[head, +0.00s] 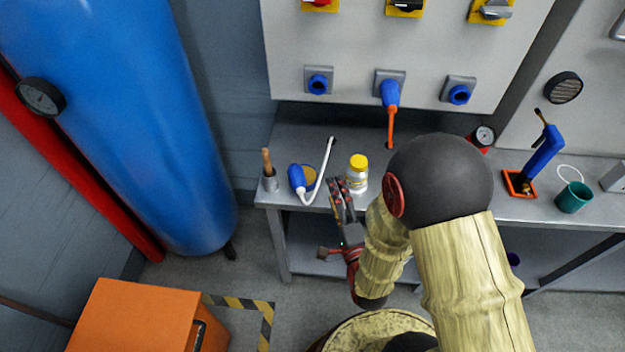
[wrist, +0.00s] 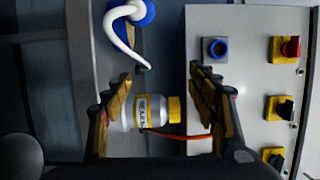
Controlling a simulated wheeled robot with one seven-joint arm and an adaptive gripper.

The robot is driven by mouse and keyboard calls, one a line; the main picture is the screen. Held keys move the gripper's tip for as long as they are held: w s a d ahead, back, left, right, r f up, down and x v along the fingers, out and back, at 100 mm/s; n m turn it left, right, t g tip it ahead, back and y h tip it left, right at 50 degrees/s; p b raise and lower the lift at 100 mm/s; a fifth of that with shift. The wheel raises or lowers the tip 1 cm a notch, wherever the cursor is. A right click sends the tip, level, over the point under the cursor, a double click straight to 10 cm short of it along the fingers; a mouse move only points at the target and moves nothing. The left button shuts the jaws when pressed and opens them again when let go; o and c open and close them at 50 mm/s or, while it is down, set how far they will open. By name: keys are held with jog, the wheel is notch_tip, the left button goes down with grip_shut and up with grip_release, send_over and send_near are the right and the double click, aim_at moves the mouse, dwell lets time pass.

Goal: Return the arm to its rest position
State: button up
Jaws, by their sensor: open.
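My arm (head: 465,275) reaches forward over the front of the grey workbench (head: 540,212), wrapped in a pale yellow cover with a black joint. My gripper (head: 340,186) is at the bench's front edge, just left of a white bottle with a yellow cap (head: 357,172). In the wrist view the two fingers stand wide apart. The bottle (wrist: 152,110) shows between them there; I cannot tell its exact distance from the fingers. The gripper is open and holds nothing.
A blue plug with a white cable (head: 298,178) and a grey cup (head: 269,180) stand left of the gripper. A panel with sockets (head: 425,45) rises behind. A teal cup (head: 573,198) stands right. A blue tank (head: 130,110) and orange box (head: 135,318) are left.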

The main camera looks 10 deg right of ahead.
jog(key=shift+s, duration=1.15)
jog(key=w+r+n+g, duration=0.5)
jog(key=w+r+n, duration=0.1)
jog(key=w+n, duration=0.1)
jog(key=s+r+n+g, duration=0.3)
jog(key=s+r+n, duration=0.2)
jog(key=s, duration=0.6)
jog(key=s+r+n+g, duration=0.4)
jog(key=s+r+n, duration=0.2)
jog(key=s, duration=0.5)
notch_tip(320, 180, up, 2)
jog(key=shift+r, duration=0.2)
jog(key=shift+s, duration=0.1)
